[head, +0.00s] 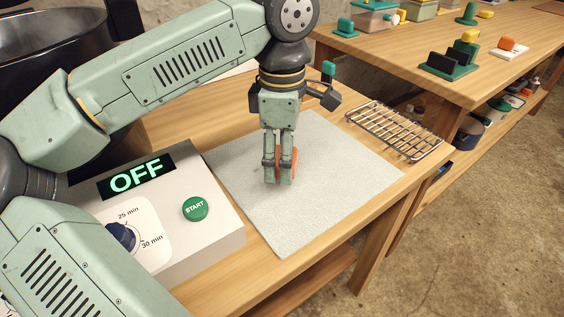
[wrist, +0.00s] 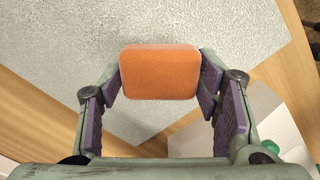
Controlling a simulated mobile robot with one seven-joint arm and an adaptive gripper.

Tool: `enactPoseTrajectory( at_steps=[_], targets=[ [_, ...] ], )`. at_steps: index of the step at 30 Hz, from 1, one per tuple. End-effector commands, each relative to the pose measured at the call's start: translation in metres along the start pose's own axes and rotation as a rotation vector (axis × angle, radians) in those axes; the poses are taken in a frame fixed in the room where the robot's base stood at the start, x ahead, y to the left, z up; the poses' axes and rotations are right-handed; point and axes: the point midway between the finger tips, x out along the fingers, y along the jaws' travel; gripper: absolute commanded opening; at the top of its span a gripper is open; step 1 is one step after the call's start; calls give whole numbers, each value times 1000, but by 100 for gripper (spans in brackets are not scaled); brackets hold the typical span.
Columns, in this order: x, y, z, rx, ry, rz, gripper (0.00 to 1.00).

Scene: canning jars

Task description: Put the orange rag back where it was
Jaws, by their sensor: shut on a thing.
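The orange rag shows as a folded, rounded orange block. In the wrist view the orange rag (wrist: 159,72) sits between my two fingertips, and both fingers touch its sides. In the head view my gripper (head: 278,178) points down over the grey mat, shut on the orange rag (head: 293,160), which is mostly hidden behind the fingers. The grey mat (head: 330,180) lies flat on the wooden bench and is bare around the gripper. I cannot tell whether the rag touches the mat or hangs just above it.
A wire rack (head: 395,130) lies at the bench's right edge. A second bench (head: 480,80) behind holds several small blocks and holders.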

Motion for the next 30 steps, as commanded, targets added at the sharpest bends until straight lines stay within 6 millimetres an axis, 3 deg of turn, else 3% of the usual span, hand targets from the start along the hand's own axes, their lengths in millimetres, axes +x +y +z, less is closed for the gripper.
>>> enactPoseTrajectory(
  at_steps=[4, 16, 17, 26, 30],
  targets=[
    [23, -2, 0, 0, -1, -3, 31],
    [32, -1, 0, 0, -1, -1, 31],
    [31, -1, 0, 0, -1, -1, 58],
    [30, -1, 0, 0, -1, -1, 78],
    [30, -1, 0, 0, -1, -1, 78]
  ],
)
